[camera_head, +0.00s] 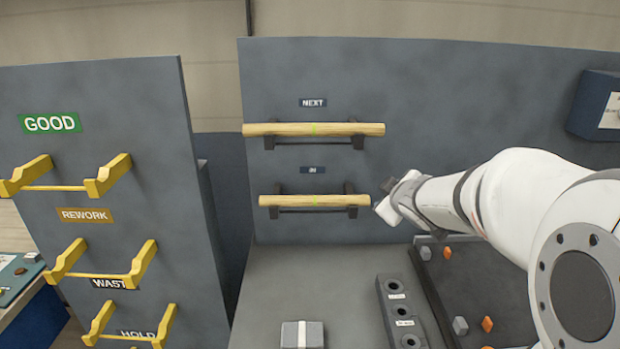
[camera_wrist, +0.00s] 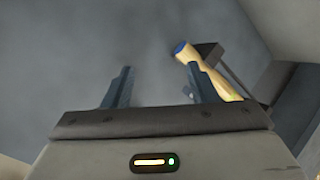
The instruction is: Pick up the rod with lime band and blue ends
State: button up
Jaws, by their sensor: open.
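Two pale wood rods with a thin lime band rest level on dark brackets in the head view. The upper rod (camera_head: 340,129) is under the NEXT label, the lower rod (camera_head: 285,201) under the IN label. Their end colours are too small to tell there. The wrist view shows a rod with a blue end (camera_wrist: 187,53), likely the lower one, slanting behind the right finger; its far part is hidden. My gripper (camera_head: 388,188) is just right of the lower rod's right end. In the wrist view its fingers (camera_wrist: 160,72) are open, with only grey panel between them.
A left panel carries yellow holders (camera_head: 105,175), empty, with labels including GOOD (camera_head: 50,123) and REWORK. Below the rods, a grey counter (camera_head: 265,290) holds a small block (camera_head: 302,334), a strip with round holes (camera_head: 400,312) and a dark tray (camera_head: 435,290) with small pieces.

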jog(key=w+a+r+n+y+p, duration=0.1)
jog(key=w+a+n+y+p, duration=0.1)
jog(key=w+a+n+y, duration=0.4)
jog(key=n+g+y+p, duration=0.2)
jog(key=n+g+y, duration=0.2)
jog(key=n+g, duration=0.25)
send_near(315, 199)
jog(key=a+f, duration=0.1)
jog(key=a, duration=0.1)
jog(key=shift+t, duration=0.45)
jog(key=p+x, duration=0.1)
jog(key=x, duration=0.7)
jog(key=shift+w+d+f, duration=0.15)
jog(key=shift+d, duration=0.1)
jog(key=c, duration=1.1)
jog(key=shift+c, duration=0.2)
